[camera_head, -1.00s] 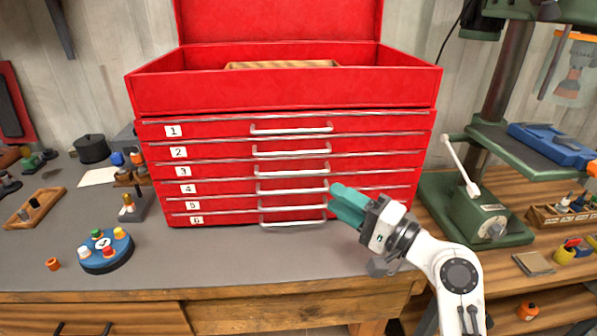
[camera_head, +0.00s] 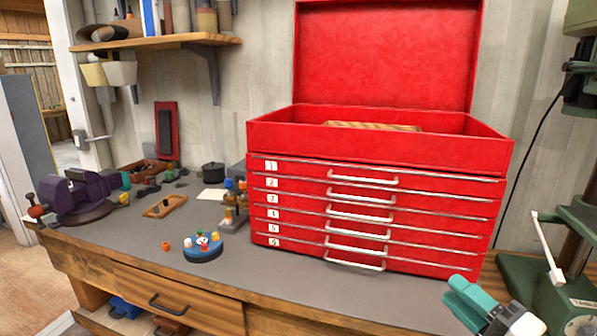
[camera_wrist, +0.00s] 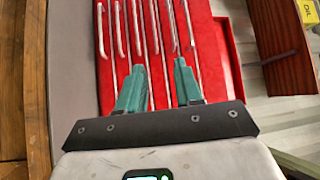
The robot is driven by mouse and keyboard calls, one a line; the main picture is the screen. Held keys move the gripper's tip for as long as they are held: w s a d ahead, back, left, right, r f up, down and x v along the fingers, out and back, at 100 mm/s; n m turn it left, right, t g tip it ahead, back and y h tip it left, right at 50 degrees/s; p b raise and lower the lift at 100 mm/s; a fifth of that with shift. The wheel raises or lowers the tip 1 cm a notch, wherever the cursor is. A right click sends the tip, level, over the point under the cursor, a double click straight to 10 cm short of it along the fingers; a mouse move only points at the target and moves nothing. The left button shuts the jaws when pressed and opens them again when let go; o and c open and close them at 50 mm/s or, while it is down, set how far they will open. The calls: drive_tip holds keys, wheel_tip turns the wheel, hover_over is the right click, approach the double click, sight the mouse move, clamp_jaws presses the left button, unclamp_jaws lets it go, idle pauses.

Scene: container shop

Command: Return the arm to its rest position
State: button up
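My gripper (camera_head: 474,300) has teal fingers and is at the lower right in the head view, in front of the right end of the red tool chest (camera_head: 380,142). In the wrist view my gripper (camera_wrist: 158,85) has its two fingers apart with nothing between them, so it is open and empty. The chest's drawer handles (camera_wrist: 138,28) show beyond the fingertips. The chest has numbered drawers, which look shut, and a raised lid. The rest of my arm is mostly out of the head view.
The grey bench top (camera_head: 300,285) is clear in front of the chest. A round blue holder (camera_head: 203,249) with coloured pegs, a wooden tray (camera_head: 165,207) and a purple vise (camera_head: 85,193) stand to the left. A green machine (camera_head: 560,285) stands at the right.

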drive_tip(key=s+a+f+n+g+h, duration=0.2)
drive_tip(key=s+f+n+g, duration=0.3)
drive_tip(key=f, duration=0.6)
drive_tip(key=s+a+f+n+g+h, duration=0.15)
drive_tip(key=s+f+g, duration=0.25)
drive_tip(key=s+f, duration=0.6)
drive_tip(key=s+d+f+n+g+h, duration=0.2)
drive_tip(key=s+f, duration=0.3)
drive_tip(key=s, duration=0.3)
drive_tip(key=s+d+f+n+g+h, duration=0.2)
drive_tip(key=s+f+g, duration=0.3)
drive_tip(key=s, duration=0.4)
drive_tip(key=shift+h, duration=0.75)
